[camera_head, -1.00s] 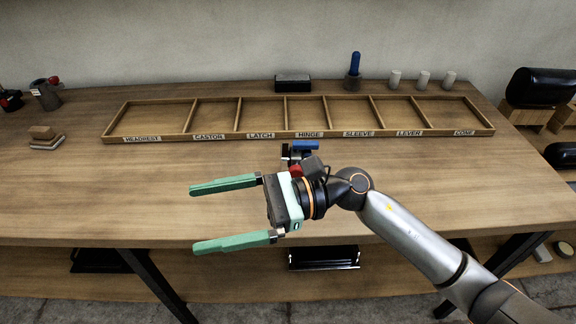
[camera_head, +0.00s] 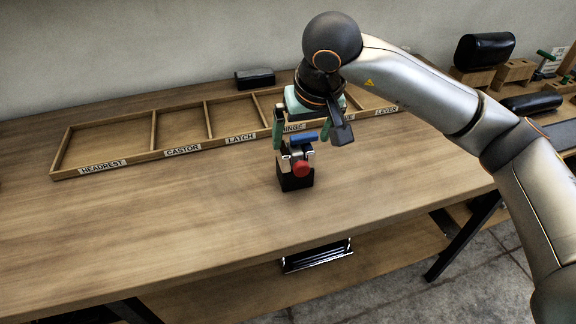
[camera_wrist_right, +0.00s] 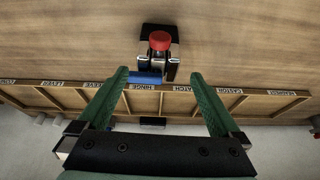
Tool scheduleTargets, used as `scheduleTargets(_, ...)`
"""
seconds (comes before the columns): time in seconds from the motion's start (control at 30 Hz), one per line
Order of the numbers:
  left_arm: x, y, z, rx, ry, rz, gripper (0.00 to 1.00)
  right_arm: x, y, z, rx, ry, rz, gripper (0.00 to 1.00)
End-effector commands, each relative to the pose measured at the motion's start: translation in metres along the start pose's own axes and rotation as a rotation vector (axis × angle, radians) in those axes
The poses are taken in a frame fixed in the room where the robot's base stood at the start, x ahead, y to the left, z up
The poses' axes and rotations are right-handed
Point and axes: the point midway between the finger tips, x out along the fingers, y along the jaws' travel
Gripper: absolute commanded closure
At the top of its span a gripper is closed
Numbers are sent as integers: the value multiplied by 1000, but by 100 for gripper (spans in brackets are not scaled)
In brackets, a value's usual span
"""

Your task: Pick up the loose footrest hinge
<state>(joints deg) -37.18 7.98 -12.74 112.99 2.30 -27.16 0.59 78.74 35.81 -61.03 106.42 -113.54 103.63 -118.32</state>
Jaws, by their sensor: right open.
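The likely hinge is a small assembly (camera_head: 297,166) on the table, with a black block base, pale metal parts, a red round knob and a blue bar (camera_head: 304,139) on top. It also shows in the right wrist view (camera_wrist_right: 158,61), where the blue bar (camera_wrist_right: 143,77) lies toward the left finger. My right gripper (camera_head: 301,143) points down, open, just above and around the top of the assembly. In the right wrist view its green fingers (camera_wrist_right: 158,76) are apart, with no clear grip on anything. My left gripper is not in view.
A wooden tray with labelled compartments (camera_head: 60,174) lies behind the assembly, close to my right gripper; my arm hides part of it. A black block (camera_head: 255,78) stands behind the tray. Black cushions (camera_head: 485,49) on wooden stands are at the right. The front left tabletop is clear.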

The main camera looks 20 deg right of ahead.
Motion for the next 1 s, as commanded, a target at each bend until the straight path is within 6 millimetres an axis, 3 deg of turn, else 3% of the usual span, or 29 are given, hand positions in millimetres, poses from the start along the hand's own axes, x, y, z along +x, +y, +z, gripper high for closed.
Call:
scheduleTargets(0.13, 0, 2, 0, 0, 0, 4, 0, 12, 5, -2, -8, 7, 21, 0)
scheduleTargets(0.4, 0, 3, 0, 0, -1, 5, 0, 59, 4, -2, -6, 5, 16, 0)
scheduleTargets(0.63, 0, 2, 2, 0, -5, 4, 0, 77, 4, -2, -7, 5, 15, 0)
scheduleTargets(1.0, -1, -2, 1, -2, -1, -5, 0, 122, 2, -1, -7, 7, 14, 0)
